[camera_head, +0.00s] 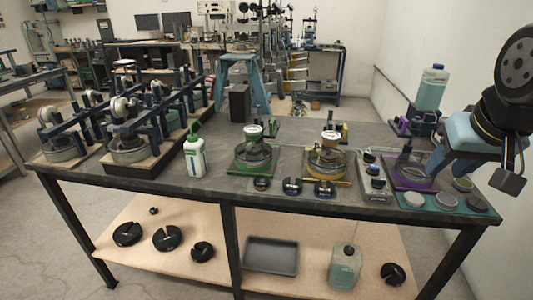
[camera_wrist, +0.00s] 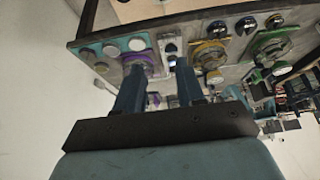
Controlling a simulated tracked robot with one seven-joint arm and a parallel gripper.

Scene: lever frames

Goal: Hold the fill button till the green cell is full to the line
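The green cell (camera_head: 252,157) is a round clear dish with a green rim and a white-topped gauge, standing mid-table. It also shows at the right in the wrist view (camera_wrist: 272,46). Its liquid level and line are too small to read. A small grey panel (camera_head: 376,184) stands between the yellow and purple cells; I cannot tell whether it carries the fill button. My gripper (camera_head: 468,174) is above the table's right end, right of the purple cell and far from the green cell. In the wrist view its two fingers (camera_wrist: 160,67) are apart with nothing held between them.
The yellow cell (camera_head: 327,160) and purple cell (camera_head: 411,173) stand right of the green one. A white-green bottle (camera_head: 194,155) and lever frames (camera_head: 130,135) stand left. A jug of teal liquid (camera_head: 432,88) stands back right. Several grey discs lie on a teal mat (camera_head: 426,202).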

